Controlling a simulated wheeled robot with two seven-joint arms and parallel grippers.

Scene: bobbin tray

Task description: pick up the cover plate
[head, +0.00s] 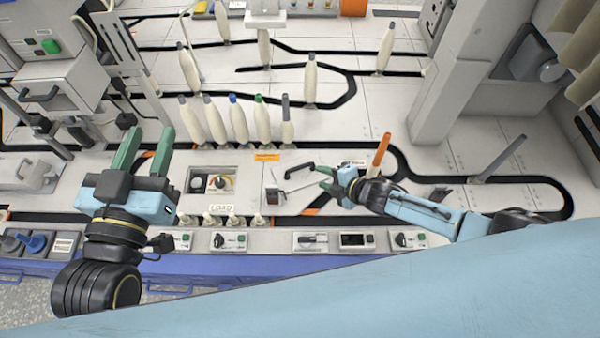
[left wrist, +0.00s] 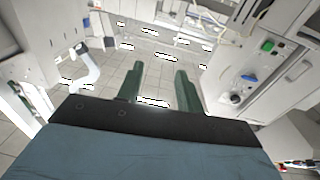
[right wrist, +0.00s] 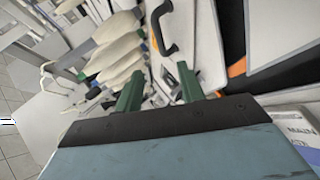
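The cover plate (head: 283,184) is a light grey plate with a black bar handle (head: 299,169), near the middle of the machine deck in the head view. In the right wrist view the plate (right wrist: 200,45) and its black handle (right wrist: 163,27) lie beyond the fingertips. My right gripper (head: 322,177) is open and empty, just right of the plate, fingers pointing left toward it; the gap to the handle is hard to judge. It also shows in the right wrist view (right wrist: 157,80). My left gripper (head: 147,142) is open and empty, above the deck at left.
A dial panel (head: 212,184) sits left of the plate. A row of white bobbins (head: 238,123) stands behind it. An orange-tipped upright (head: 380,155) rises close to my right gripper. A control strip (head: 280,240) runs along the front edge, and a pillar (head: 450,80) stands at back right.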

